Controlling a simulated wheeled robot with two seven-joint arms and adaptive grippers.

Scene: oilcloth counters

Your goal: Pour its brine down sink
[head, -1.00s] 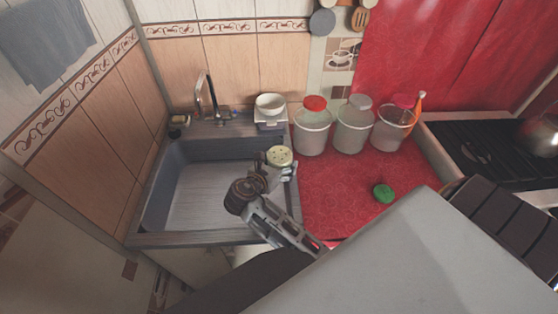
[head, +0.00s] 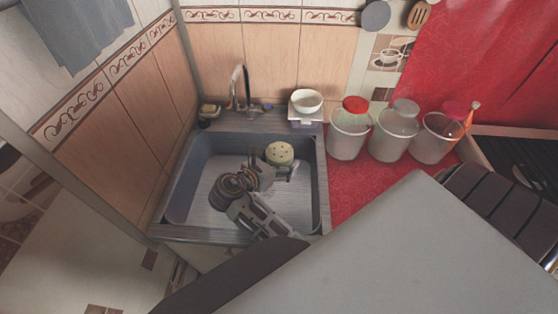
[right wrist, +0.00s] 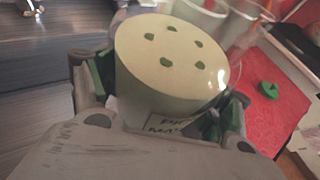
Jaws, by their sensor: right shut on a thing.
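An open jar (head: 279,153) holds pale, cloudy contents with several green pieces showing at its top. My right gripper (head: 275,172) is shut on the jar and holds it over the right part of the sink basin (head: 200,196). The right wrist view shows the jar (right wrist: 165,85) between the two fingers, with a partly covered label low on its side. The jar looks near upright, and no liquid is seen leaving it. A green lid (right wrist: 268,90) lies on the red counter in the right wrist view. My left gripper is not in view.
A faucet (head: 238,92) stands behind the basin. A white bowl (head: 306,101) sits at the sink's back right corner. Several lidded containers, one with a red lid (head: 355,104), stand on the red counter (head: 350,182) right of the sink. The basin's left part is clear.

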